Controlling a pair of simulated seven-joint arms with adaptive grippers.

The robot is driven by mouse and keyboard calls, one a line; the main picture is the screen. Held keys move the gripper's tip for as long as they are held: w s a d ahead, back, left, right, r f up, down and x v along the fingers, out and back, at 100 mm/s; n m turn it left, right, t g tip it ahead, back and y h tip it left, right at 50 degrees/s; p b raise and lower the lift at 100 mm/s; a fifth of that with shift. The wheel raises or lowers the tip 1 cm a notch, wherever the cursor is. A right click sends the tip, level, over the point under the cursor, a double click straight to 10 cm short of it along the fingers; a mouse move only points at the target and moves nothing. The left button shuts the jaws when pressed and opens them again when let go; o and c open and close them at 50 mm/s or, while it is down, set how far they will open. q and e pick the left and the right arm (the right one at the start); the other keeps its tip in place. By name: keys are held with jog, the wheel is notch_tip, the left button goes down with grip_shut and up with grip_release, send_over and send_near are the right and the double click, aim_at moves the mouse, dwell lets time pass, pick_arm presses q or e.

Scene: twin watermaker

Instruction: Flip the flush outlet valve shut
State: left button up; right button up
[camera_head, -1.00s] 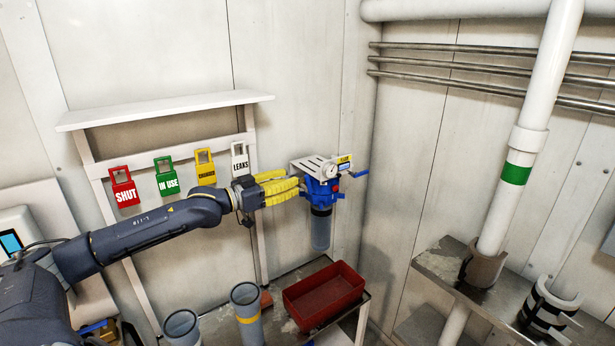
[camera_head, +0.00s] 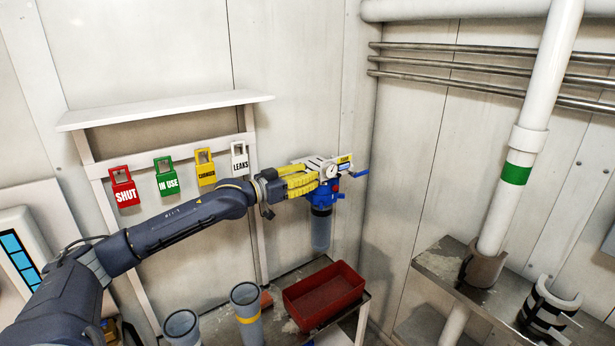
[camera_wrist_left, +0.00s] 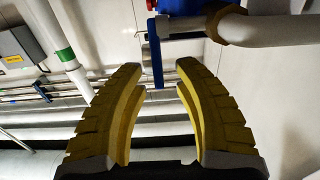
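A blue filter housing (camera_head: 322,198) with a clear bowl (camera_head: 320,232), a round gauge and a red part hangs on the wall. A blue lever (camera_head: 357,174) sticks out to its right. My left gripper (camera_head: 314,180) is at the housing's left side, its yellow fingers overlapping it in the head view. In the left wrist view, the gripper (camera_wrist_left: 160,68) is open, with a blue lever (camera_wrist_left: 156,55) between and just beyond its fingertips. I see no clear contact. I cannot tell which lever in the head view this is. My right gripper is out of view.
Hanging tags, including a red SHUT tag (camera_head: 124,187), hang left of the housing under a white shelf (camera_head: 165,109). A red bin (camera_head: 325,297) stands on the bench below. In the left wrist view, a white pipe (camera_wrist_left: 270,30) runs beside the lever.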

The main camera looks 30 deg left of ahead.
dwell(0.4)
pick_arm(q)
grip_shut()
